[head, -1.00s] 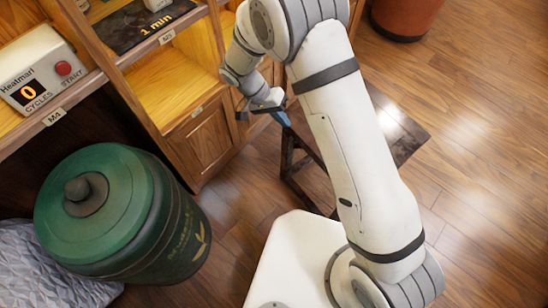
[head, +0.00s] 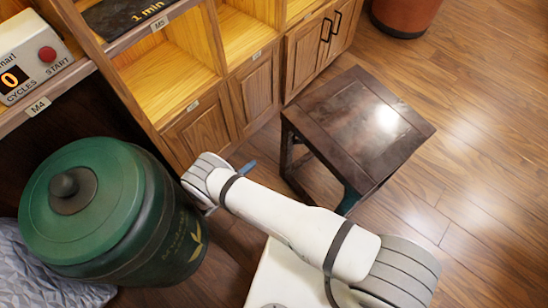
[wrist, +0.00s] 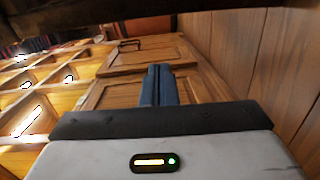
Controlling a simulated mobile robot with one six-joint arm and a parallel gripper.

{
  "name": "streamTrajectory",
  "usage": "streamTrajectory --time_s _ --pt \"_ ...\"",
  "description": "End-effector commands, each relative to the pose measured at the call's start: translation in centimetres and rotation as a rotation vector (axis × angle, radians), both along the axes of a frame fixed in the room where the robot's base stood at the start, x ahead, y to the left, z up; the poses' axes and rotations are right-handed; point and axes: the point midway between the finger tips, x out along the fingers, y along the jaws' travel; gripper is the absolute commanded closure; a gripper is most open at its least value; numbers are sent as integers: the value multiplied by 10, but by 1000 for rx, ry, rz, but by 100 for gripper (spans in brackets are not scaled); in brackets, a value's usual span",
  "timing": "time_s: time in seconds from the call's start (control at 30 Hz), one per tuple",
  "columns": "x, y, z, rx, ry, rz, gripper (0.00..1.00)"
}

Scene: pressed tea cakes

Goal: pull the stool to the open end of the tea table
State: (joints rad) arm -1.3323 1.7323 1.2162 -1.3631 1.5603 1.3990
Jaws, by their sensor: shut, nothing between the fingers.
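The dark wooden stool (head: 345,125) stands upright on the floor, right of centre in the head view. Its square top and some of its legs show. My gripper (head: 247,167) is low and left of the stool, with clear floor between its blue tip and the nearest leg in the picture. Most of the gripper is hidden behind my arm there. In the wrist view the blue fingers (wrist: 158,85) are together and empty, pointing towards cabinet doors. A dark bar (wrist: 150,10) crosses the top of that view; I cannot tell whether it is the stool. No tea table is in view.
A green lidded canister (head: 100,215) stands at the left by a grey quilted item (head: 40,270). Wooden shelving with cabinet doors (head: 200,130) runs behind. A reddish-brown pot (head: 405,15) stands at the far right. Wooden floor (head: 480,170) is open right of the stool.

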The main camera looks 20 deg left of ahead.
Motion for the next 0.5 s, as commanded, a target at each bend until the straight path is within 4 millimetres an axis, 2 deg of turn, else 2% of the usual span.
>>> streamTrajectory --time_s 0.03,0.1,0.27,0.37,0.5 --pt "-5 1 -10 -14 -12 33 100" --pt "-8 3 -16 -26 -28 65 100" --pt "-7 2 -22 -36 -40 94 100" --pt "4 -2 -22 -36 -41 91 100" --pt "30 -12 -23 -35 -40 87 100"
